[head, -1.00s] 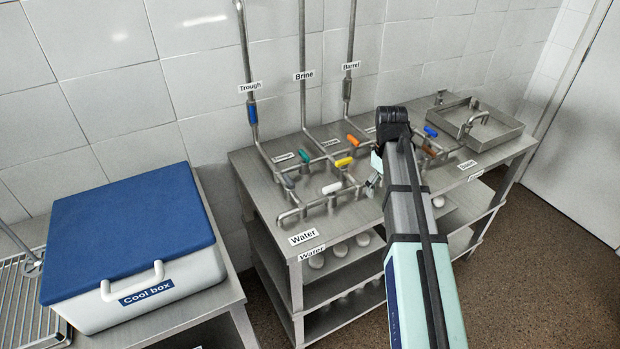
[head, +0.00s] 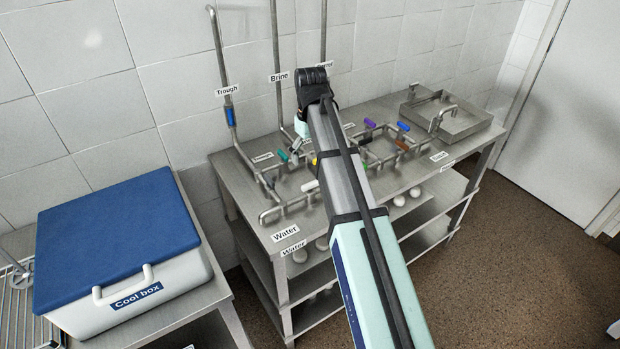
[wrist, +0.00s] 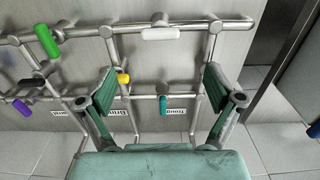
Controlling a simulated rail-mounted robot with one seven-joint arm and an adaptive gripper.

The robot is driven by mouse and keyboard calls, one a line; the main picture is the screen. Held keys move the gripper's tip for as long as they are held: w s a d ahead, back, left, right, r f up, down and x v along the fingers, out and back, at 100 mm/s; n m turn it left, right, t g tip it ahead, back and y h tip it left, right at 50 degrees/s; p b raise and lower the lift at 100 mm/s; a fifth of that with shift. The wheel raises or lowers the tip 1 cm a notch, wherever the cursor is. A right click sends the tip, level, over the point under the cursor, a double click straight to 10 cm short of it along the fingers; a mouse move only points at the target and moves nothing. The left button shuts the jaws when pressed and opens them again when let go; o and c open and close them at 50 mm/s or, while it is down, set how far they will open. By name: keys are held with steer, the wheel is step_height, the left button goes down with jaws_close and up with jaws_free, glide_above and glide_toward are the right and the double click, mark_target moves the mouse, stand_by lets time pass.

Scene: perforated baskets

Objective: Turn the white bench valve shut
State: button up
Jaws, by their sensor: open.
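The white valve handle (head: 310,186) sits on the front pipe run of the steel bench, behind the Water label (head: 285,233), partly beside my arm. In the wrist view the white handle (wrist: 161,33) lies roughly along the pipe, at top centre. My gripper (wrist: 160,82) is open and empty, with one finger on each side of the picture. The handle lies beyond the fingertips, about midway between them sideways, and nothing touches it. In the head view my gripper (head: 298,148) is over the bench's left part, mostly hidden by my arm.
Other handles are close by: green (wrist: 47,41), yellow (wrist: 123,78), teal (wrist: 163,105), black (wrist: 33,83) and purple (wrist: 22,107). Upright pipes stand behind the bench. A blue-lidded cool box (head: 118,240) is at left; a steel sink tray (head: 470,122) is at right.

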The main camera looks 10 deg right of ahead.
mark_target(311, 183)
step_height(311, 183, down, 10)
steer(key=shift+f+p, duration=0.2)
steer(key=shift+p, duration=0.85)
steer(key=c, duration=1.1)
